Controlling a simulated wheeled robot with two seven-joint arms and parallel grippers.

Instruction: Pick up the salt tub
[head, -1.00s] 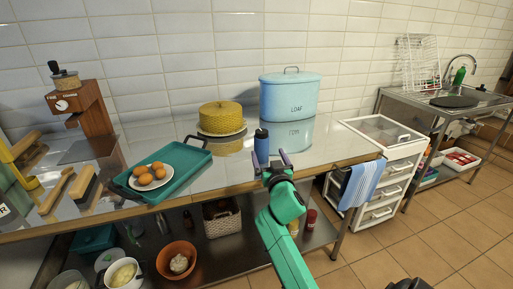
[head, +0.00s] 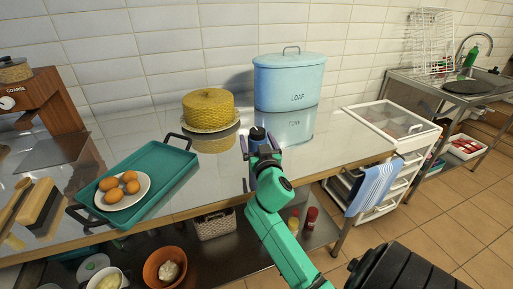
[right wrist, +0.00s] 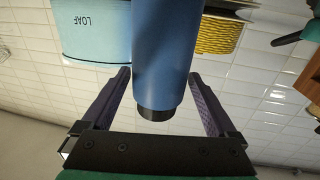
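A blue cylinder with a dark cap, which I take for the salt tub (head: 257,145), stands upright near the front edge of the steel counter (head: 330,152). My right gripper (head: 258,140) is open around it, with one finger on each side. In the right wrist view, which is upside down, the tub (right wrist: 161,55) is between the two fingers of the gripper (right wrist: 160,90), with a gap on both sides. In the head view the gripper hides the tub's lower part. My left gripper is not in view.
A yellow woven dome (head: 208,106) and a light blue loaf bin (head: 289,84) stand behind the tub. A white drawer unit (head: 400,150) with a striped towel (head: 373,190) stands right of the counter.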

